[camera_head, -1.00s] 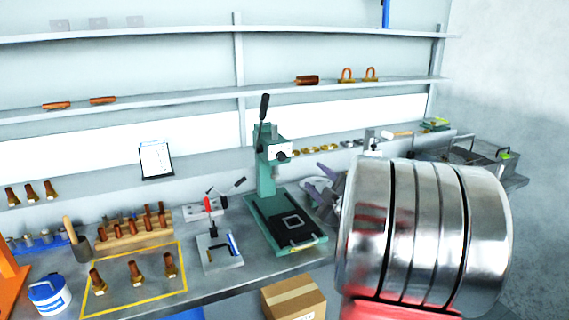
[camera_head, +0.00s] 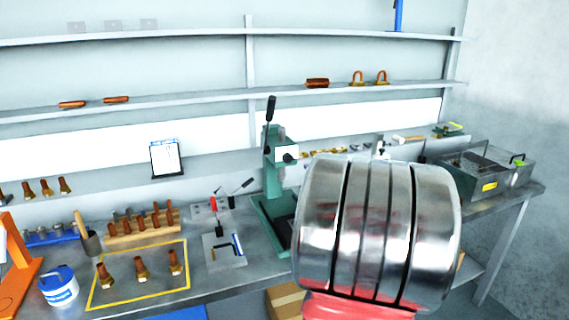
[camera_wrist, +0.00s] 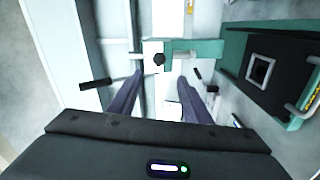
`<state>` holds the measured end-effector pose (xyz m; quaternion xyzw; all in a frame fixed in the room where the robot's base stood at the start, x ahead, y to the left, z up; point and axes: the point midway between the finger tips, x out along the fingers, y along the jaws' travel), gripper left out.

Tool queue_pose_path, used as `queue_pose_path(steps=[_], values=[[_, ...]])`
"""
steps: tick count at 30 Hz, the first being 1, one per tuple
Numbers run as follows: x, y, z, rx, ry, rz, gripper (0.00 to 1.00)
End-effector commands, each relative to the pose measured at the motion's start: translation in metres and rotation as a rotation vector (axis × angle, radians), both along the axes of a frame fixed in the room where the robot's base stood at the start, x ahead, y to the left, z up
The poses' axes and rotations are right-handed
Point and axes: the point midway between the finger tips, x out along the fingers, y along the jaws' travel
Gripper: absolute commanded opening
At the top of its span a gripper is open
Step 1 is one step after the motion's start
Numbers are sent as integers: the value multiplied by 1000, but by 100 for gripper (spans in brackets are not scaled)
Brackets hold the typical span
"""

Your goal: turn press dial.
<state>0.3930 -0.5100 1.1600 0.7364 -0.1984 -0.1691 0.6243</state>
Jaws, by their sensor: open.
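The teal press (camera_head: 272,180) stands on the bench, its base partly hidden behind my silver arm. Its dial is a small dark knob (camera_head: 289,157) on a white block on the press head. In the wrist view the dark dial (camera_wrist: 159,59) on its white block lies just beyond the fingertips, roughly between them. My gripper (camera_wrist: 161,77) has two purple fingers spread apart with nothing held. I cannot tell how far the fingertips are from the dial. In the head view my gripper is hidden behind the arm.
The press's black plate with a square frame (camera_wrist: 260,70) is at the right in the wrist view. A black lever handle (camera_head: 270,109) rises from the press. A small toggle clamp fixture (camera_head: 224,248) stands left of it. A grey metal bin (camera_head: 490,172) is at right.

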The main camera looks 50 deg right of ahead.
Motion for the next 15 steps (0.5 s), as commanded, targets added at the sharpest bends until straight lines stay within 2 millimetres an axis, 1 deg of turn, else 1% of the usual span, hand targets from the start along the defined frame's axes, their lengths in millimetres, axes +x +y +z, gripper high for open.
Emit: queue_pose_path(steps=[11,15], values=[[-2,-1,0,-13,7,-4,44],[1,-3,0,-14,6,-4,44]])
